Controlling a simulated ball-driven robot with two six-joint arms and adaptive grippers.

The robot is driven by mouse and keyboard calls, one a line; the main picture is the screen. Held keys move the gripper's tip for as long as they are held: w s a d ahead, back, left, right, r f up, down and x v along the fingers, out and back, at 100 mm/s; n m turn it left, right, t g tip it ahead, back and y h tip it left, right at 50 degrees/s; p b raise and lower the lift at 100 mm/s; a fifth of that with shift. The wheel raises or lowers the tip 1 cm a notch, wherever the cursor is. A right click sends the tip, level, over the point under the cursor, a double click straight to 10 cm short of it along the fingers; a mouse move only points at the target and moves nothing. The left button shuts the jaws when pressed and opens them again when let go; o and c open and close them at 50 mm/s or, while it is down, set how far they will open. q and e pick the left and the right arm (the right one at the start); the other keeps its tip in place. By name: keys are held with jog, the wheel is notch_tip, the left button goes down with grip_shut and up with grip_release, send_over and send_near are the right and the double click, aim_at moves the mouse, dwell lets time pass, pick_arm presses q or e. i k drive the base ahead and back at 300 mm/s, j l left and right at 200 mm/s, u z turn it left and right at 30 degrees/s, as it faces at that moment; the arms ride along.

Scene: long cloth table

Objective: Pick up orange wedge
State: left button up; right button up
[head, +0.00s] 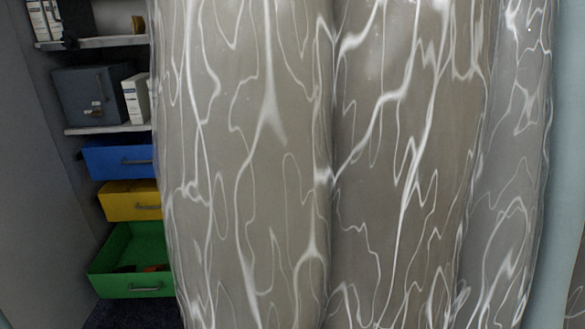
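I cannot make out an orange wedge for certain. A small orange-red thing (156,268) shows inside the open green drawer (133,287) at the lower left, partly hidden by the drawer and the grey cloth-like surface. A dark thing (124,269) lies beside it. A small brownish-orange thing (138,24) stands on the top shelf, too small to identify. Neither of my grippers is in view.
A grey surface with white wavy lines (290,130) fills the middle and right, hiding what is behind it. At left are a blue drawer (112,160), a yellow drawer (125,203), a grey box (88,95), white binders (137,98) and shelves (105,129).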

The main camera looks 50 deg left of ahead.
aim_at(157, 268)
jog(key=u, duration=2.6)
jog(key=i+j+u, duration=0.15)
jog(key=i+j, duration=0.5)
